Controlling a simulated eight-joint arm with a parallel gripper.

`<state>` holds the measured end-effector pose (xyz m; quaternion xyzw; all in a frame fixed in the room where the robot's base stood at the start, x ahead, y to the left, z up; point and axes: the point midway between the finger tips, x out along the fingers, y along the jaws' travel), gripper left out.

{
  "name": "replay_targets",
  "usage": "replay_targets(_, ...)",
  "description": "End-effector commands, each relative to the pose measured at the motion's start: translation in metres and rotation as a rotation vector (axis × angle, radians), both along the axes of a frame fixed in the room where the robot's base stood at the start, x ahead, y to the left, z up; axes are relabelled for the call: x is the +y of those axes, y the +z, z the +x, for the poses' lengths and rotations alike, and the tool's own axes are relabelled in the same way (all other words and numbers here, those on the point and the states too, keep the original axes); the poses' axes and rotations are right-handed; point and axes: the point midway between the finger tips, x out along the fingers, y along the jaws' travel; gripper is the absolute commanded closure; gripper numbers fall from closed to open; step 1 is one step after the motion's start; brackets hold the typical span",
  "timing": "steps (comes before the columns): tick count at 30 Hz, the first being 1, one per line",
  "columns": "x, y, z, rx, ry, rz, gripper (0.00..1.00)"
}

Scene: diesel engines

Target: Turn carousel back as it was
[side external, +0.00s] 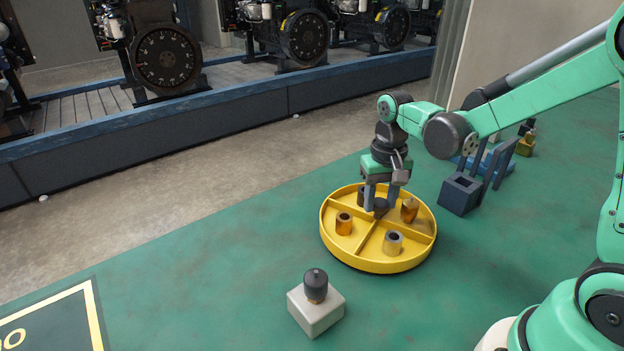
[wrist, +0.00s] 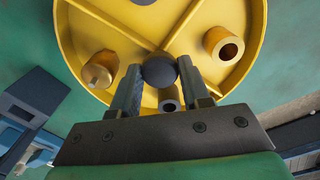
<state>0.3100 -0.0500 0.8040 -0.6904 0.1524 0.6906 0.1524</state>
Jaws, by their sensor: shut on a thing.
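The carousel (side external: 332,251) is a round yellow tray with a raised rim, split by ribs into compartments. It holds a copper-coloured sleeve (side external: 344,224), a paler sleeve (side external: 394,243), a brass fitting (side external: 409,210) and a dark part (side external: 362,196) partly behind my fingers. My gripper (side external: 381,207) points down over the carousel's centre. In the wrist view, its fingers (wrist: 159,74) stand on both sides of the dark round centre knob (wrist: 159,69) and are shut on it. The brass fitting (wrist: 98,71) is left of the knob there, and a sleeve (wrist: 223,43) is at upper right.
A pale block (side external: 316,310) with a dark-capped brass piece stands in front of the carousel. A blue-grey open box (side external: 460,194) and a blue stand (side external: 487,163) are to the right. A yellow-framed dark mat (side external: 55,325) lies at front left. The green table between is clear.

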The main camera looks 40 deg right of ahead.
Motion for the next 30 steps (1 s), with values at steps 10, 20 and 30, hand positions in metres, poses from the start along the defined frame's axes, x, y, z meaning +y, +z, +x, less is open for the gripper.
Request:
replay_targets(10,-0.0002,-0.0001,0.0007,-0.003,-0.168,0.000,1.00)
replay_targets(20,-0.0002,-0.0001,0.0007,-0.003,-0.289,0.000,1.00)
replay_targets(30,-0.0003,-0.0001,0.0006,-0.003,-0.345,0.000,1.00)
